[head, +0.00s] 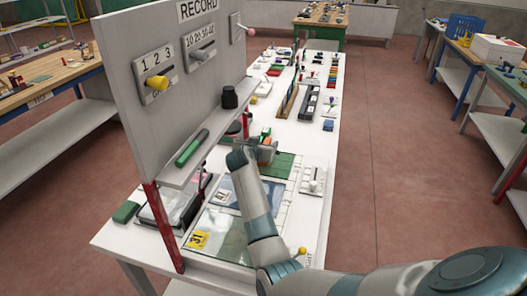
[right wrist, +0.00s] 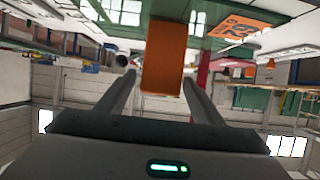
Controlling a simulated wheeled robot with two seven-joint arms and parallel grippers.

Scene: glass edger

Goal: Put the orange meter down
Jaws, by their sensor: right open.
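The fingers show better in the right wrist view (right wrist: 158,85). The meter's base is hard to make out, partly hidden by my gripper in the head view. My left gripper is not in view.
A green mat (head: 284,165) and a blue mat (head: 262,196) lie near the arm. Small items crowd the table's far part.

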